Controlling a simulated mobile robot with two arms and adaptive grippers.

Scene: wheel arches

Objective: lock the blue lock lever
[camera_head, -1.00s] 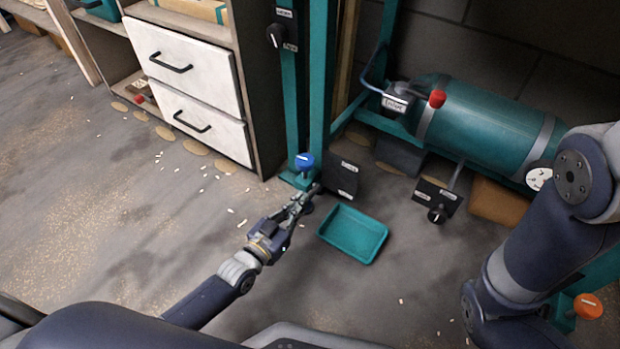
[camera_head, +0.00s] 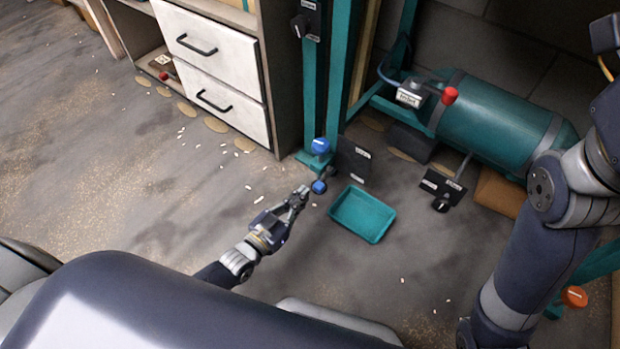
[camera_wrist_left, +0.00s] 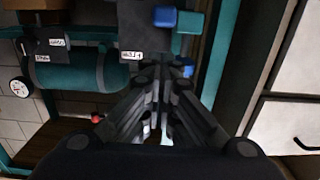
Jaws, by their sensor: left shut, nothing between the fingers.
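My left gripper (camera_head: 304,190) is shut and empty, just left of the lever tip, with a small gap in the head view. In the left wrist view its fingers (camera_wrist_left: 163,70) point towards the plate (camera_wrist_left: 143,35). A blue block (camera_wrist_left: 164,17) shows beyond them, and another blue piece (camera_wrist_left: 187,71) is partly hidden by a finger. My right gripper is out of view.
A teal tray (camera_head: 363,213) lies on the floor right of the lever. A teal tank (camera_head: 500,122) with a red knob (camera_head: 450,95) stands behind. A white-drawer cabinet (camera_head: 215,60) is at the back left. Floor to the left is mostly clear.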

